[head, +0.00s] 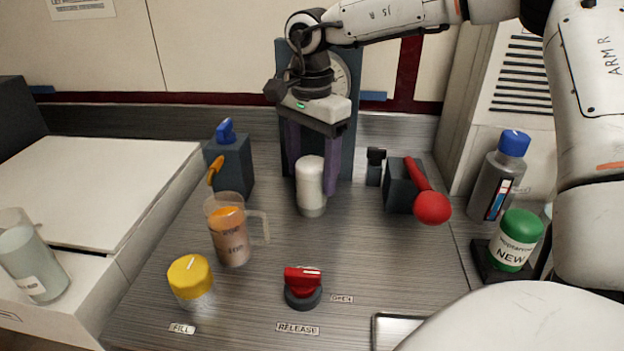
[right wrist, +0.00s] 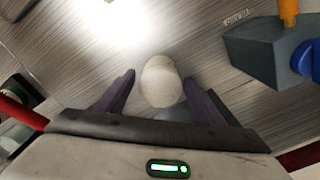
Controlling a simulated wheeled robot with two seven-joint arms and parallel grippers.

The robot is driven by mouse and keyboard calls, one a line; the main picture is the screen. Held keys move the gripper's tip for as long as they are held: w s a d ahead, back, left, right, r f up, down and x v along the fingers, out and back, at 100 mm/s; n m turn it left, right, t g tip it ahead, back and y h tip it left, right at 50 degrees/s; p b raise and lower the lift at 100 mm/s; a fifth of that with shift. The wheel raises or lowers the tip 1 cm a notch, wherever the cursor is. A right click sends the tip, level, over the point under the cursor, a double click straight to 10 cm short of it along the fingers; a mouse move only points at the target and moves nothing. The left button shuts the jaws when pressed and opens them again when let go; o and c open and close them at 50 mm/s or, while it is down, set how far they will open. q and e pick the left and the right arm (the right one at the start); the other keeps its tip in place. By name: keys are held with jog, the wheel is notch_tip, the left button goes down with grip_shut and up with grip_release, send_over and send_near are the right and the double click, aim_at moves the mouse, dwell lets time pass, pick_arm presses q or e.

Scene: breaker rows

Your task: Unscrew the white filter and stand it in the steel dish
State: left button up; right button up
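The white filter (head: 311,172) stands upright on the grey metal worktop, with a greyer collar at its foot. It also shows in the right wrist view (right wrist: 161,84), between the fingers. My right gripper (head: 312,184) points down with one purple finger on each side of the filter. In the right wrist view the gripper (right wrist: 159,80) is open, with gaps between fingers and filter. A shallow steel dish (head: 392,332) shows at the bottom edge, partly hidden by my arm. My left gripper is not in view.
A gauge panel (head: 345,110) stands behind the filter. A red-knobbed lever (head: 431,207) is to its right, an orange-filled jug (head: 230,235) to its left. A red release knob (head: 303,282) and yellow cap (head: 190,276) are in front. A green-lidded jar (head: 515,240) stands right.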

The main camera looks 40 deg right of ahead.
jog(key=m+b, duration=0.1)
jog(key=m, duration=0.2)
jog(key=shift+f+b, duration=0.2)
jog(key=shift+b, duration=0.15)
jog(key=m+b, duration=0.1)
jog(key=m, duration=0.4)
jog(key=shift+b, duration=0.35)
jog(key=m+b, duration=0.1)
jog(key=m, duration=0.4)
jog(key=m+b, duration=0.1)
jog(key=m, duration=0.4)
jog(key=shift+r, duration=0.2)
jog(key=shift+c, duration=0.3)
